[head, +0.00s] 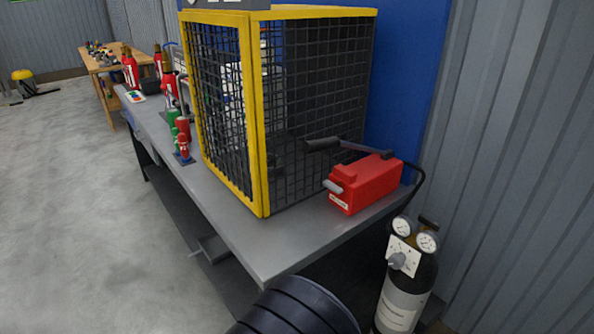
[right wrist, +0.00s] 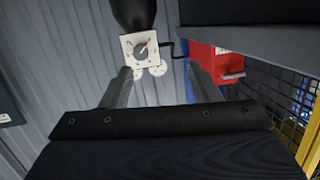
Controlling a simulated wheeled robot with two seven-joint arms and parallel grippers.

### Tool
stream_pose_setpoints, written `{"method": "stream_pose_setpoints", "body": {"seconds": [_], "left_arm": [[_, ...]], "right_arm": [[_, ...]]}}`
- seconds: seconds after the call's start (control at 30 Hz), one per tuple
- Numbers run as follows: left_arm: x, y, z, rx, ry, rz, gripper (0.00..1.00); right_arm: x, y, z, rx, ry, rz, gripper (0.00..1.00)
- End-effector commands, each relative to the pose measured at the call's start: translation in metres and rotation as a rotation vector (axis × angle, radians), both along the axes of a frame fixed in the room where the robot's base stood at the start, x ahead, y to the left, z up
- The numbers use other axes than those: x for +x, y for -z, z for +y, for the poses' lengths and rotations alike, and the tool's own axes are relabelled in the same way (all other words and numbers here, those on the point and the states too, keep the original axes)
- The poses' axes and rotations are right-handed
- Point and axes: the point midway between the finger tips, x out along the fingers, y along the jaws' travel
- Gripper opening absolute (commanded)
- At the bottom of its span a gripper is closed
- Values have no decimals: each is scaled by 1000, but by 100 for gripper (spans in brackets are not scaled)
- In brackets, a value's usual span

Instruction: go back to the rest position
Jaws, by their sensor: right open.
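My right gripper (right wrist: 160,72) shows in the right wrist view with its two grey fingers apart and nothing between them that it grips. Beyond the fingertips is a white gauge panel with a knob (right wrist: 142,49) on a dark gas cylinder. In the head view the same cylinder (head: 402,301) stands upright at the lower right, with two round gauges. I cannot tell the exact gap between the fingers and the panel. My left gripper is in neither view.
A grey workbench (head: 270,240) carries a yellow-framed mesh cage (head: 257,120) and a red box (head: 366,182) with a black lever, near the cylinder. A corrugated wall (head: 510,150) closes the right side. The floor (head: 70,210) at left is clear.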

Motion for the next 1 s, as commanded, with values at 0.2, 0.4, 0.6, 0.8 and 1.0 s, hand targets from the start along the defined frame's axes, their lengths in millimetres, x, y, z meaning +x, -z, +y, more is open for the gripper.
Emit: {"method": "stream_pose_setpoints", "body": {"seconds": [0.2, 0.4, 0.6, 0.8, 1.0], "left_arm": [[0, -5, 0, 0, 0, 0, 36], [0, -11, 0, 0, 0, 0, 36], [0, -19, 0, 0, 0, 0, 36], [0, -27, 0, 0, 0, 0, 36], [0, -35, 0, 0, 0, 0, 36]], "right_arm": [[30, -9, -3, 222, -107, 55, 55], [59, -34, -4, 511, -277, 100, 55], [61, -98, -16, 827, -570, 131, 55], [8, -160, -47, 935, -860, 195, 55], [-83, -174, -91, 840, -1012, 367, 55]]}}
